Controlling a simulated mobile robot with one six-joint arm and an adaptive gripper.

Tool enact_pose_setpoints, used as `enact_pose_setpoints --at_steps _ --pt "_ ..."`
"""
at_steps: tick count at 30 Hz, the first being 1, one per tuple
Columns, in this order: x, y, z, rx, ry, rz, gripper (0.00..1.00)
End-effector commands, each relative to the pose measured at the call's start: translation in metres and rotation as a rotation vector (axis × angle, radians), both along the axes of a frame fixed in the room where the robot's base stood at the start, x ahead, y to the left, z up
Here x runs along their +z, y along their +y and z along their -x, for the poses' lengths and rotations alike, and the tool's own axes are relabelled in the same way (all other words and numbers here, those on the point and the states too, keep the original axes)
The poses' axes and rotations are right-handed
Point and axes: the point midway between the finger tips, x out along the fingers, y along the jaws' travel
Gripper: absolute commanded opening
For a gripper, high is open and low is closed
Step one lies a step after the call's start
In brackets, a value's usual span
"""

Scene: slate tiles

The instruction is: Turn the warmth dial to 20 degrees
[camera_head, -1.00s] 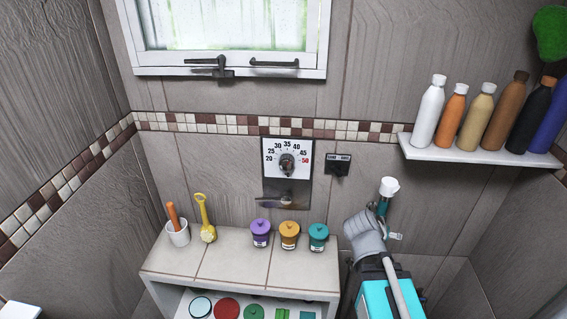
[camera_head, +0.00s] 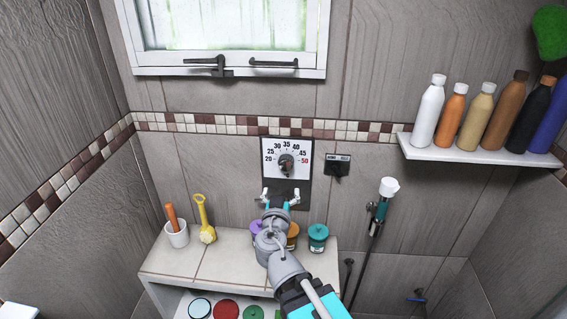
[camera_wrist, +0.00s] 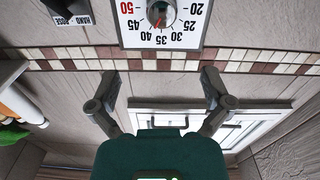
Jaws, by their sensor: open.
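The warmth dial is a dark round knob (camera_head: 286,163) on a white plate with numbers from 20 at left to 50, in red, at right. In the wrist view the picture is upside down and the dial (camera_wrist: 160,12) is cut off by the top edge. Its red mark seems to lie near 35 to 40; I cannot tell exactly. My gripper (camera_head: 280,196) is open and empty, just below the dial, with its fingers spread and apart from the knob. In the wrist view my gripper (camera_wrist: 157,82) shows both fingers spread.
A dark panel (camera_head: 303,190) below the dial is partly hidden by my gripper. A small hand/hose switch (camera_head: 338,168) is at right. A hand shower (camera_head: 382,205) hangs farther right. Several lidded pots stand on the ledge (camera_head: 200,255). Bottles fill the right shelf (camera_head: 470,155).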

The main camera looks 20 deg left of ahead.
Motion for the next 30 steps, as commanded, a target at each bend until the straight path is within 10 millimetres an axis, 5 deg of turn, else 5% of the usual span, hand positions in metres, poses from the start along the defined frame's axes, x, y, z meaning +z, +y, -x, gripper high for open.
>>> enact_pose_setpoints --at_steps 17,30 --pt "0.001 0.003 -0.001 0.009 -0.004 -0.002 1.0" --pt "0.001 0.014 -0.04 0.009 -0.003 -0.002 1.0"
